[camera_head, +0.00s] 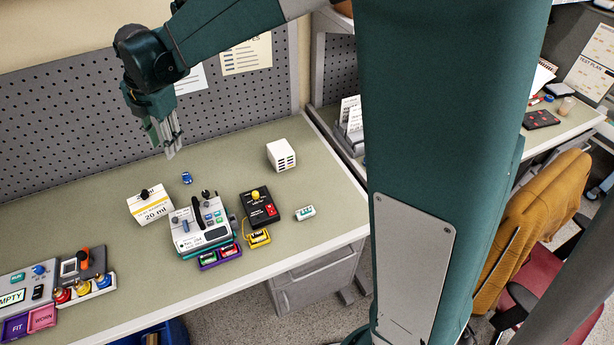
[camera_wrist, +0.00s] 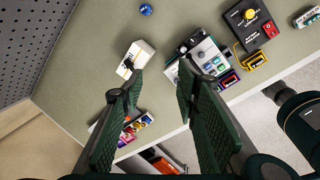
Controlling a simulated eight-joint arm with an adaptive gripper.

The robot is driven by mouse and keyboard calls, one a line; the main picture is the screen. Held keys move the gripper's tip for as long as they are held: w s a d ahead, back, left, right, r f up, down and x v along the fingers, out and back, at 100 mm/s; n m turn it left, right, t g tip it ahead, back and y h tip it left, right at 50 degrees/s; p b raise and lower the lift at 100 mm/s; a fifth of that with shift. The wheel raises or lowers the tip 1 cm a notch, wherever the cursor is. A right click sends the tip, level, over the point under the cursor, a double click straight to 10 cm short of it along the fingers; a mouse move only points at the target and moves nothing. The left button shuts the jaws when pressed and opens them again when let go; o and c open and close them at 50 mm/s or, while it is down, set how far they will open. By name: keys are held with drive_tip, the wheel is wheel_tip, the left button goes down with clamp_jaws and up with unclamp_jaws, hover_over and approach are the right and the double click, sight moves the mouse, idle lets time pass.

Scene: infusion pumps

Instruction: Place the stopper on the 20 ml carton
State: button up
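The 20 ml carton (camera_head: 151,208) is a white box with a yellow stripe, on the left part of the bench. A small dark stopper-like piece (camera_head: 144,194) appears to sit on its top; I cannot tell for sure that it is the stopper. In the wrist view the carton (camera_wrist: 139,56) lies just beyond my fingertips, and a dark spot shows on it. My gripper (camera_head: 170,146) is above and behind the carton. Its two fingers (camera_wrist: 160,74) are apart with nothing between them.
A small blue object (camera_head: 187,178) lies behind the carton. A grey pump (camera_head: 201,226) stands right of the carton, with a black box (camera_head: 259,208) beyond it. A white cube (camera_head: 281,155) is farther back. Coloured-knob devices (camera_head: 80,270) stand front left. A pegboard (camera_head: 80,120) closes the back.

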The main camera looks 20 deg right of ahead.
drive_tip(key=s+d+r+m+t, duration=0.1)
drive_tip(key=s+d+r+m, duration=0.3)
drive_tip(key=s+d+m, duration=0.4)
drive_tip(key=s+d+r+m+t, duration=0.25)
drive_tip(key=s+d+m, duration=0.35)
drive_tip(key=d, duration=0.4)
drive_tip(key=s+d+f+m+t, duration=0.1)
drive_tip(key=s+d+m, duration=0.5)
drive_tip(key=s, duration=0.2)
drive_tip(key=s+d+f+m+t+h, duration=0.1)
drive_tip(key=s+d+f+m, duration=0.1)
drive_tip(key=s+d+m, duration=0.4)
drive_tip(key=s+m, duration=0.1)
drive_tip(key=s, duration=0.2)
drive_tip(key=shift+s+f, duration=0.25)
